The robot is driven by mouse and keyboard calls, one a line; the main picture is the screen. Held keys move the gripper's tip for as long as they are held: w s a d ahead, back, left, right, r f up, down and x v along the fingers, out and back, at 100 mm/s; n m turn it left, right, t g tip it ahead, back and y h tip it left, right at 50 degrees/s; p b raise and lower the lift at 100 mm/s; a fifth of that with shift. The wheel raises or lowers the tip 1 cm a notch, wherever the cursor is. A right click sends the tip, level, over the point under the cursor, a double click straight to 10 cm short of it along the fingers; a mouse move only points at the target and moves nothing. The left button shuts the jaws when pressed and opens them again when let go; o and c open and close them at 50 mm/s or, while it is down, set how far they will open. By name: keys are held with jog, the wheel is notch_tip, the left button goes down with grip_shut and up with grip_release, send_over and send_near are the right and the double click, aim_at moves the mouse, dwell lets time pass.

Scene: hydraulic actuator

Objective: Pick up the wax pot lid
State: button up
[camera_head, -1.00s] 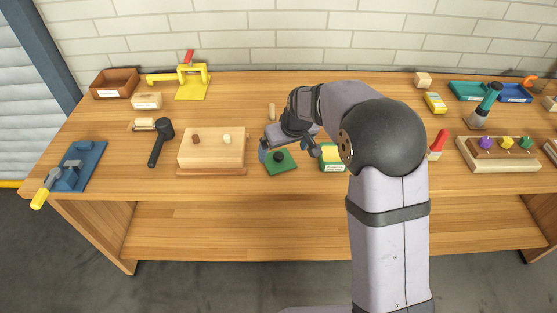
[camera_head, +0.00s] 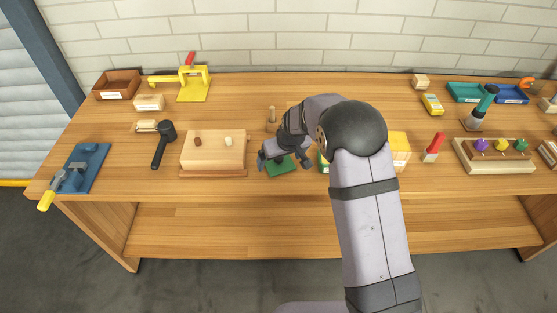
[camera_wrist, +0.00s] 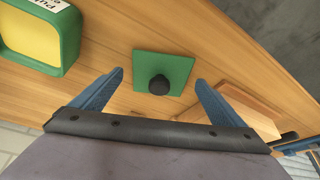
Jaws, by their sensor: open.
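The wax pot lid is a flat green square with a round black knob; it lies on the bench and shows whole in the wrist view (camera_wrist: 174,68). In the head view the lid (camera_head: 281,170) is partly hidden by my gripper. My gripper (camera_wrist: 158,88) is open and empty, with its two blue fingers spread to either side of the knob in the wrist view. It also shows just over the lid in the head view (camera_head: 284,160). The green wax pot with yellow inside (camera_wrist: 62,57) stands to the left in the wrist view; my arm mostly hides it in the head view.
A wooden block with two pegs (camera_head: 213,150) stands left of the lid. A black mallet (camera_head: 163,145) lies farther left. An upright wooden peg (camera_head: 272,115) stands behind my gripper. The bench in front of the lid is clear up to its edge.

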jog(key=shift+w+f, duration=0.1)
jog(key=shift+f, duration=0.2)
jog(key=c, duration=1.1)
jog(key=shift+c, duration=0.2)
jog(key=shift+r, duration=0.1)
